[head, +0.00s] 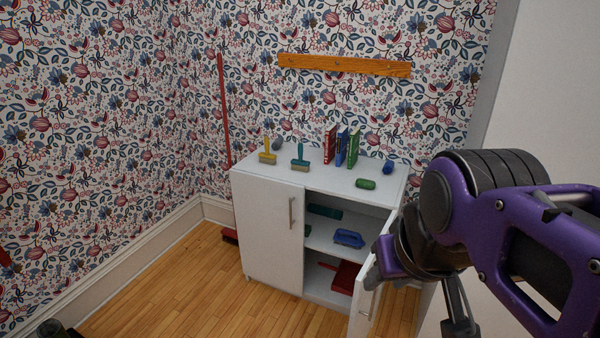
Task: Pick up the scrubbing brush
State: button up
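A blue object with a looped handle (349,238), which looks like the scrubbing brush, lies on the middle shelf inside the white cabinet (268,235), near the front edge. The cabinet's right door (362,307) stands open toward me. My gripper (386,258) is at the right, in front of the cabinet and by the open door's upper part. It overlaps the door in the picture. Its fingertips are not clear, so I cannot tell whether it is open or touches the door. The blue object is left of my gripper and apart from it in the picture.
On the cabinet top are a yellow-handled brush (267,155), a teal-handled brush (300,160), several books (341,147) and a green rounded object (366,183). A red dustpan-like item (346,276) is on a lower shelf. Clear wooden floor (190,280) lies left.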

aim_at(355, 239)
jog(key=j, duration=0.85)
jog(key=i+j+z, duration=0.1)
jog(key=j, duration=0.3)
jog(key=i+j, duration=0.15)
jog(key=j, duration=0.3)
jog(key=i+j+z, duration=0.1)
jog(key=i+j, duration=0.2)
jog(key=i+j+z, duration=0.1)
jog(key=i+j, duration=0.2)
jog(key=i, duration=0.2)
